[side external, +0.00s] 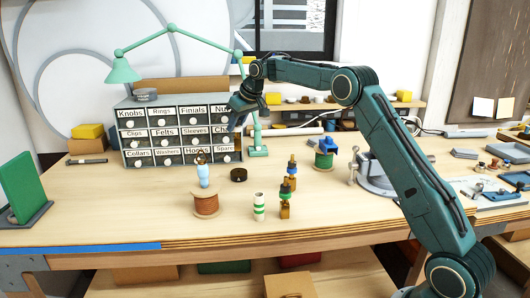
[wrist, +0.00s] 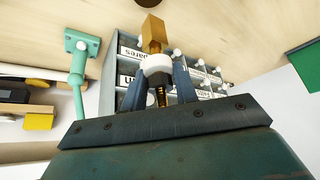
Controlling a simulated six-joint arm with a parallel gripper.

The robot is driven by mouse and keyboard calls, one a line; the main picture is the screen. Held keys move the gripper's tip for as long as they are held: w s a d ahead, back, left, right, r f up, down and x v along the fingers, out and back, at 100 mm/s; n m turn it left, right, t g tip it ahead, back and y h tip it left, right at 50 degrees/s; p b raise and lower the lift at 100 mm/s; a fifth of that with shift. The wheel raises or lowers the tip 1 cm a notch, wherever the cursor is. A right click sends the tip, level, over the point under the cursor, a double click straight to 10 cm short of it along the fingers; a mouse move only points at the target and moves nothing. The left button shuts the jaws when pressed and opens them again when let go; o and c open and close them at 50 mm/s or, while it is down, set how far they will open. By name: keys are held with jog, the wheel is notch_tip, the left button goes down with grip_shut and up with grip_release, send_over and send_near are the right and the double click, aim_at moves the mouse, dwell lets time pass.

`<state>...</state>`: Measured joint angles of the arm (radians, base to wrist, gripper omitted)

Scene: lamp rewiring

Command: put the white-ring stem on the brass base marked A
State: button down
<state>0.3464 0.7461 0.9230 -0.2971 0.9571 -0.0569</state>
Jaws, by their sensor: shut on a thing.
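In the wrist view my gripper (wrist: 159,74) is shut on the white-ring stem (wrist: 157,65). A brass block (wrist: 152,32) shows at the stem's outer end and a dark and gold part lies between the fingers. In the side view my gripper (side external: 246,103) is raised in front of the right end of the drawer cabinet; the held stem is hard to make out there. A brass piece (side external: 285,212) stands on the bench under a dark and green stack (side external: 287,187), with brass also above it. I cannot read a mark A on any brass piece.
A white and green cylinder (side external: 259,206), a copper wire spool (side external: 206,204) with a pale blue piece on it, a dark disc (side external: 238,174) and a green spool (side external: 324,161) stand on the bench. The labelled cabinet (side external: 180,132) and green lamp (side external: 258,151) are behind. The front left bench is clear.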

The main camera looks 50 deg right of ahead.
aim_at(238, 150)
jog(key=shift+f, duration=1.9)
jog(key=shift+f, duration=0.1)
jog(key=shift+f, duration=1.9)
jog(key=shift+f, duration=0.1)
jog(key=c, duration=1.1)
grip_release()
jog(key=shift+f, duration=0.15)
